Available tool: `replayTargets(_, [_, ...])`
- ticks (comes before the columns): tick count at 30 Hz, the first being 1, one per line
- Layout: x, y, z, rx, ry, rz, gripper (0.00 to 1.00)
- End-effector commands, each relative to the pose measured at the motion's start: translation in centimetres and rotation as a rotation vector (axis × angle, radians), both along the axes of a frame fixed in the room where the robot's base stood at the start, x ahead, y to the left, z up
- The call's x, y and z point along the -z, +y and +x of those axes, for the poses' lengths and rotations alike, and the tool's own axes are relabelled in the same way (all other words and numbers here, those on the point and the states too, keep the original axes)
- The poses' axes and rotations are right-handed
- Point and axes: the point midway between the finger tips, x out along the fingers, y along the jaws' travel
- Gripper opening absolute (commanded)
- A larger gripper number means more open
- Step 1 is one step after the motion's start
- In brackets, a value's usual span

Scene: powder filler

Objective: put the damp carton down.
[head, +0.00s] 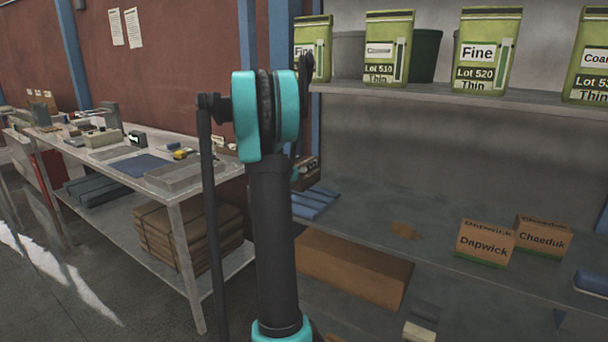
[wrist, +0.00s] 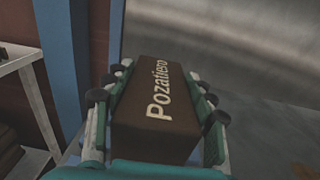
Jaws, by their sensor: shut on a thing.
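A dark brown carton (wrist: 152,138) with white lettering that reads roughly "Pozatiero" fills the middle of the wrist view. My gripper (wrist: 158,88) is shut on it, with fingers along its left and right sides. The carton's darker brown differs from the lighter boxes on the shelf. In the head view my arm covers most of the gripper and the carton. I cannot tell from these frames whether the carton touches a surface.
Two light brown cartons, Dapwick (head: 485,243) and Chaeduk (head: 543,237), stand on the lower shelf (head: 400,205). A brown stain (head: 407,231) marks that shelf left of them. Green bags (head: 487,52) line the upper shelf. A cluttered workbench (head: 180,188) stands left. The shelf middle is largely clear.

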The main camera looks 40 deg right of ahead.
Motion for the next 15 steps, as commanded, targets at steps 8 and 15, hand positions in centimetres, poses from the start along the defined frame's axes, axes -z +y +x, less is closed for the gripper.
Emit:
replayTargets(8, [2.6,0.0,0.1,0.000,0.000,0.000,0.08])
replayTargets(15, [4.3,0.0,0.0,0.000,0.001,-0.001,0.08])
